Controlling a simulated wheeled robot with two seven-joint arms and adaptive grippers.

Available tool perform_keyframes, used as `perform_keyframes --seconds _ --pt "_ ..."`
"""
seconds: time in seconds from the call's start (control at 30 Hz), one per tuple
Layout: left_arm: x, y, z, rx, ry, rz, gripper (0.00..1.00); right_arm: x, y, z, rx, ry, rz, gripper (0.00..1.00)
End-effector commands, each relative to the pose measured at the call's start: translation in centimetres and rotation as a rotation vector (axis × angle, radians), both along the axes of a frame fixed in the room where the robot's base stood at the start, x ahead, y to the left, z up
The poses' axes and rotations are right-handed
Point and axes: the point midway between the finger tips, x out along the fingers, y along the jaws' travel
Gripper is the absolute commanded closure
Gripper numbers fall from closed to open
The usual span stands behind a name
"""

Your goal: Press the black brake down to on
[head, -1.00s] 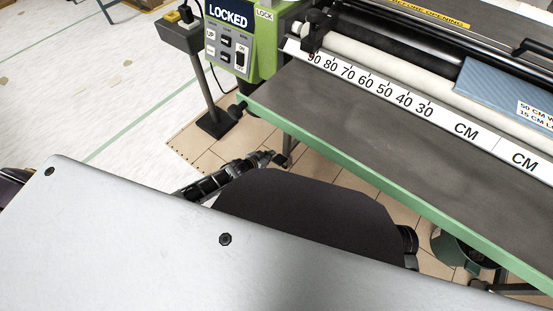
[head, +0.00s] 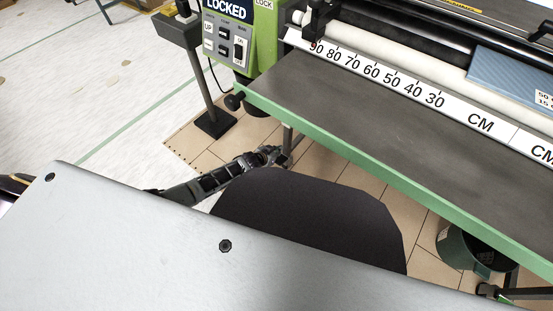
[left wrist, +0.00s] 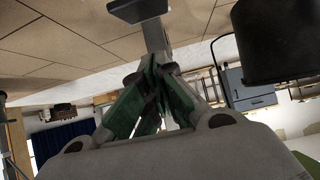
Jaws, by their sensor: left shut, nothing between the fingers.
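A black rocker switch (head: 240,50) sits on the grey control panel at the left end of the green machine (head: 265,40). I cannot tell whether it is the brake; no other part is clearly marked as one. My left gripper (head: 272,155) is low, below and in front of that corner, near a grey leg, and apart from the switch. In the left wrist view its green-lined fingers (left wrist: 158,68) are closed together and empty. My right gripper is out of view.
A grey post (head: 214,122) stands on the tiled floor at left. The table bed (head: 370,90) with its green edge reaches right over the floor. A dark green bin (head: 462,248) stands under it. A black cylindrical thing (left wrist: 282,40) shows in the left wrist view.

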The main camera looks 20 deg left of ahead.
Motion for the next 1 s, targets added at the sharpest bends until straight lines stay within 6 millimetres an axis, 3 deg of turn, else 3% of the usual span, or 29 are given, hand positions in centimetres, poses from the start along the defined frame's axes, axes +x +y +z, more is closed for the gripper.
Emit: perform_keyframes --seconds 0.13,0.5,1.0 --pt "0.9 -0.3 -0.7 0.0 -0.001 0.001 1.0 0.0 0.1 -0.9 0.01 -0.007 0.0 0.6" --pt "-0.4 0.1 -3.5 0.001 0.002 0.0 1.0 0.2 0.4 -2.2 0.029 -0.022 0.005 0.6" --pt "-0.7 0.3 -4.2 0.0 0.0 0.0 1.0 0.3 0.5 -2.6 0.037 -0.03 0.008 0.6"
